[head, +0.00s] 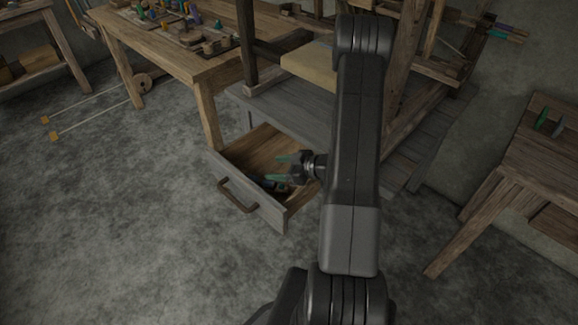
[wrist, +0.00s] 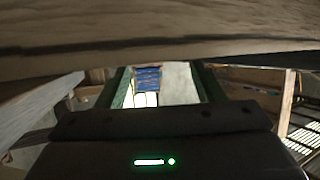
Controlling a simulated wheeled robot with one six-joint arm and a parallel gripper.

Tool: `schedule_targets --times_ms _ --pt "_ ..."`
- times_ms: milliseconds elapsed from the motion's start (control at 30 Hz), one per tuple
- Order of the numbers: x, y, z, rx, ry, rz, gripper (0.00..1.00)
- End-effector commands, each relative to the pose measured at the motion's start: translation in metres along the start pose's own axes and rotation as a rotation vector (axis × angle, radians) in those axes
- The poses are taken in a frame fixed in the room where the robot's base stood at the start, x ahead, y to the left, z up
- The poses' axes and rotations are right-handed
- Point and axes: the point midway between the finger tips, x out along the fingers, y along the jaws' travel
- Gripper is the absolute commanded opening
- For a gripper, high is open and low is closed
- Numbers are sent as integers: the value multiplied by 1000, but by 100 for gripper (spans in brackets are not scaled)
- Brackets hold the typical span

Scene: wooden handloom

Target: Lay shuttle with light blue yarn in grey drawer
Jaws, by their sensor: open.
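The grey drawer (head: 250,205) stands pulled open below the grey cabinet, with a bare wooden inside and a brown handle on its front. My gripper (head: 281,168) is over or inside the drawer, with its two green-tipped fingers apart and nothing seen between them. Small dark items (head: 270,186) lie on the drawer floor near the front, just below the fingers. I cannot tell whether one is the shuttle with light blue yarn. In the wrist view my open gripper (wrist: 160,88) shows both fingers, with a blue patch (wrist: 148,78) beyond them that I cannot identify.
A wooden edge (wrist: 160,40) crosses close in the wrist view. A table (head: 190,60) with several coloured items stands at the back left. A small table (head: 540,140) with green and dark items stands at the right. The loom frame rises behind my arm.

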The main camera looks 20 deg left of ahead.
Motion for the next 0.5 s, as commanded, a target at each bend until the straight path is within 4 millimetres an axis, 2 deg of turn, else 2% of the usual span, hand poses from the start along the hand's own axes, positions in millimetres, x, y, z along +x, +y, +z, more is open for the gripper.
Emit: schedule_targets --times_ms 133,200,500 --pt "-6 0 -15 -1 0 0 62" --pt "-17 1 -10 2 0 5 62" --pt "-69 1 -10 1 0 6 62"
